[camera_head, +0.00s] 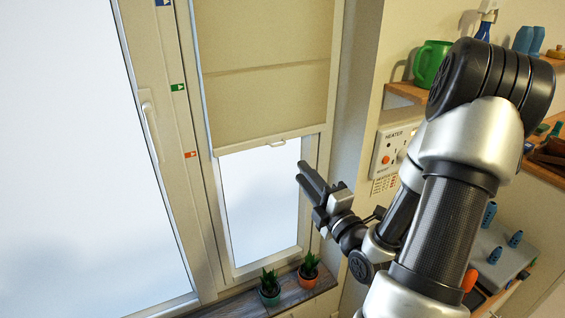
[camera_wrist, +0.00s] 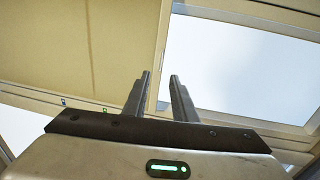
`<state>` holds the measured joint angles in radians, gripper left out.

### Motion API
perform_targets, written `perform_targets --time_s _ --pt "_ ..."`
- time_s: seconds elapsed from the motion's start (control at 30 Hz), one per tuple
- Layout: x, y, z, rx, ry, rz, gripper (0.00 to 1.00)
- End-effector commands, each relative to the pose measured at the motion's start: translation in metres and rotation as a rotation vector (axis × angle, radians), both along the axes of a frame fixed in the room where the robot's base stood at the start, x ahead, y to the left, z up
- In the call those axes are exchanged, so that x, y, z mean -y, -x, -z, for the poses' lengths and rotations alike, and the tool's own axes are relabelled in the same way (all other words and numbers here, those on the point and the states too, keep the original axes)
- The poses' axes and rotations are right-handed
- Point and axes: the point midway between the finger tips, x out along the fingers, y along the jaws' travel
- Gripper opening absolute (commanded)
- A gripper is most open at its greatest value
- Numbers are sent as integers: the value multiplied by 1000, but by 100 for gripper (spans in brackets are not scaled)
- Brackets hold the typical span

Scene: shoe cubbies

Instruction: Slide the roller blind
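The roller blind (camera_head: 262,75) is a beige sheet covering the upper part of the right window pane. Its bottom bar lies a little above mid-frame, with a small handle (camera_head: 277,143) at its middle. Bright glass shows below it. In the wrist view the blind (camera_wrist: 80,45) fills the upper left, with its edge running up beside bright glass. My gripper (camera_head: 303,172) is below and to the right of the handle, apart from it. In the wrist view the fingers (camera_wrist: 160,76) stand apart with nothing between them.
Two potted plants (camera_head: 270,287) (camera_head: 309,268) stand on the sill below. A window handle (camera_head: 150,125) is on the left frame. Colored markers (camera_head: 178,87) line the middle post.

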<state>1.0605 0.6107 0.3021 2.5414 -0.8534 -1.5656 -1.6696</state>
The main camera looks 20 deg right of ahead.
Motion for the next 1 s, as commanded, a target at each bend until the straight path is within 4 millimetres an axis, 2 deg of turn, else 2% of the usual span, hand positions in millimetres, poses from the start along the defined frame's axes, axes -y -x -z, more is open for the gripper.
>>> perform_targets --time_s 0.03,0.13,0.2,0.5,0.63,0.8,1.0 --pt "-1 -3 6 3 5 -1 25" --pt "-3 -7 6 2 4 1 25" --pt "-3 -22 -5 0 -2 -2 25" --pt "-5 -82 -12 0 -4 -2 25" --pt "-6 -103 -15 0 -3 0 25" --pt "-6 -118 -16 -1 -2 0 25" --pt "-7 -122 -16 -1 -2 1 25"
